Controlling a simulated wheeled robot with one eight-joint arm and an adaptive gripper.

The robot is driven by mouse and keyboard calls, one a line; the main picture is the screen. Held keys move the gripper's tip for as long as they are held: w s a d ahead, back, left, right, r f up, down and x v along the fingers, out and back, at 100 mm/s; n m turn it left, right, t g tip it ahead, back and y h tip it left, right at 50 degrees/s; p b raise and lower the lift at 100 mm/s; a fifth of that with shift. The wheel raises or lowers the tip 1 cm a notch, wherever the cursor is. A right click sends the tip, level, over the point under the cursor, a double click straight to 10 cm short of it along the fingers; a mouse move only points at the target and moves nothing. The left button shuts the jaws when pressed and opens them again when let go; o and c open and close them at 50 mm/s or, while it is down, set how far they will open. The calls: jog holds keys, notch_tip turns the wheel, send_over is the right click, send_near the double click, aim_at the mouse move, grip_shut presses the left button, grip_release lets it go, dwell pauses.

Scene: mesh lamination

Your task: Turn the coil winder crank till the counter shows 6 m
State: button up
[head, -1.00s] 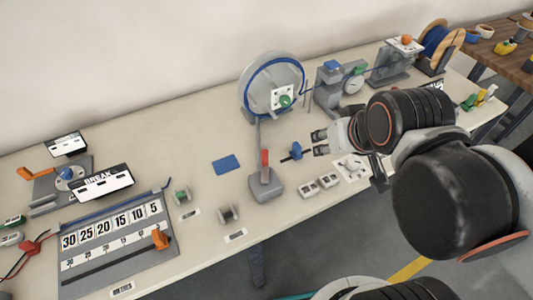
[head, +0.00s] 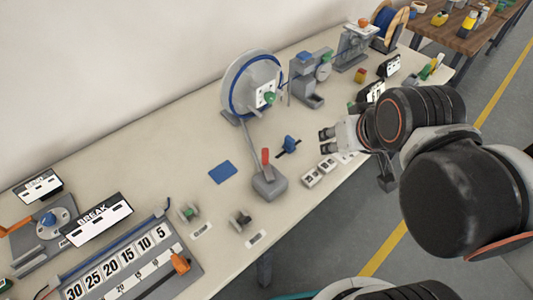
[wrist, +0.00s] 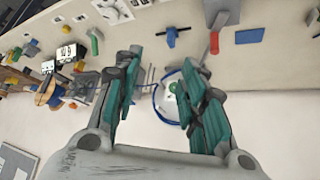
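The coil winder (head: 238,84) is a grey disc with a blue cable around its rim, standing at the back of the bench. A white plate with a green knob (head: 269,98) is on its face; which part is the crank is unclear. In the wrist view the white plate (wrist: 173,88) and blue loop show between my fingers. My gripper (head: 327,140) is open and empty above the bench, right of and apart from the winder. Its spread fingers also show in the wrist view (wrist: 162,58).
A grey base with a red-handled lever (head: 266,158) stands in front of the winder. A blue handle on a dark bar (head: 289,144) lies left of my gripper. A grey guide with a dial (head: 323,72) stands right of the winder. A numbered board (head: 160,262) lies front left.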

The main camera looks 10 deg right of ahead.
jog(key=w, duration=0.1)
jog(key=n+g+p, duration=0.7)
jog(key=n+p, duration=0.1)
jog(key=p, duration=0.1)
send_over(265, 148)
notch_tip(265, 148, down, 6)
notch_tip(265, 148, down, 13)
jog(key=b, duration=0.9)
jog(key=shift+r, duration=0.15)
jog(key=shift+c, duration=0.6)
grip_shut()
